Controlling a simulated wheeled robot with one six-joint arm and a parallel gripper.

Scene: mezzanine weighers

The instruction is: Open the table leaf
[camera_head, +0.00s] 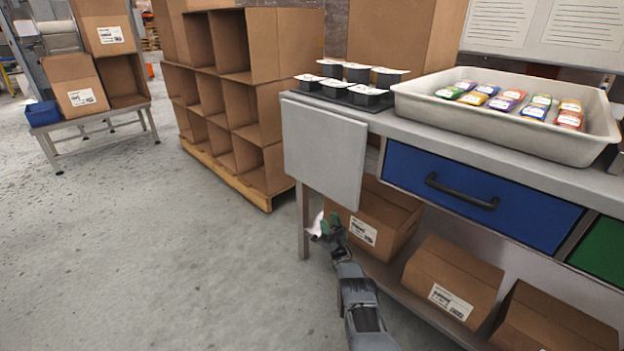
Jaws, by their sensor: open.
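The table leaf (324,155) is a light grey panel that hangs down at the left end of the grey workbench (455,139). Its top edge meets the bench top, and its face is tilted a little to the view. My gripper (319,226) is below the leaf's lower edge, near the bench's front left leg. It is open and looks empty. The gripper is small in the picture, and whether it touches the leaf cannot be told. The underside of the leaf is hidden.
On the bench are black cups (368,94) with white lids and a beige tray (420,106) of colourful packs. A blue drawer (470,195) is below. Cardboard boxes (452,280) fill the lower shelf. A cardboard rack (235,105) stands behind the leaf. Floor to the left is clear.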

